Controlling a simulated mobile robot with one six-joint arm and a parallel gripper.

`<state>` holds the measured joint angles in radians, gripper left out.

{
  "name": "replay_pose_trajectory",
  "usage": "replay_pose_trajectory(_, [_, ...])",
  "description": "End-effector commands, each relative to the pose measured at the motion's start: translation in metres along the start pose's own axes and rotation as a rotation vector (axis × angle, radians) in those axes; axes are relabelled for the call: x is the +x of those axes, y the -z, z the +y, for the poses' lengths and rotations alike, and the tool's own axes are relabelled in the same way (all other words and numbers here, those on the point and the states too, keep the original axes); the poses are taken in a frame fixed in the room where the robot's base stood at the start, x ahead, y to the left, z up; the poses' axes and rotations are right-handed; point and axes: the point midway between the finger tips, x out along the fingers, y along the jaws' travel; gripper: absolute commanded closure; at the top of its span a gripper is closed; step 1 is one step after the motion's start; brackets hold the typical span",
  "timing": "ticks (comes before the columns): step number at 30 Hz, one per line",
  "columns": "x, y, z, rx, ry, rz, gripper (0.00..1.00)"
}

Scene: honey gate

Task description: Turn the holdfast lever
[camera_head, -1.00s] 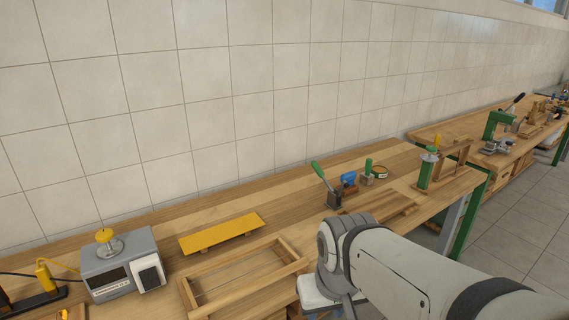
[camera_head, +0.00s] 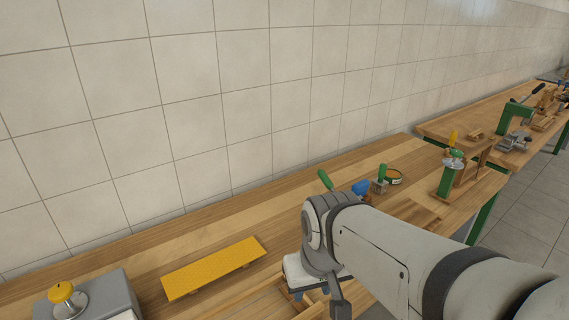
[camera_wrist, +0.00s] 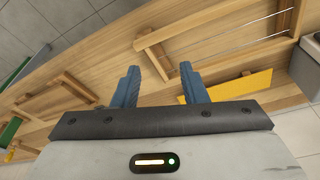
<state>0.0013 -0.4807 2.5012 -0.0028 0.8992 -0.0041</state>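A green-handled lever (camera_head: 325,180) stands tilted on the bench, and my arm hides its base in the head view. It looks like the holdfast lever, but I cannot be sure. A second, shorter green handle (camera_head: 382,174) stands to its right, past a blue piece (camera_head: 361,188). My gripper shows in the wrist view (camera_wrist: 160,82) with its two blue fingers apart and nothing between them. It is over the front part of the bench, apart from the lever. In the head view my arm largely hides the fingers.
A yellow plate (camera_head: 214,267) lies on the bench (camera_head: 130,250) at left; a grey box with a yellow knob (camera_head: 62,293) is nearer. A green post (camera_head: 446,180) stands at right. A wooden frame (camera_wrist: 220,45) lies below the gripper. A second bench is beyond, past a floor gap.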

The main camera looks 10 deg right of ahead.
Motion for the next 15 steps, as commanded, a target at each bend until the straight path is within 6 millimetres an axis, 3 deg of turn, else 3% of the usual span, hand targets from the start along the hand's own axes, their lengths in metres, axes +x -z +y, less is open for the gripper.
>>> replay_pose_trajectory(4, [0.008,0.008,0.008,-0.085,-0.039,-0.027,0.54])
replay_pose_trajectory(8, [0.025,0.031,0.043,-0.340,-0.145,-0.115,0.54])
replay_pose_trajectory(15, [0.069,0.114,0.113,-1.018,-0.419,-0.451,0.54])
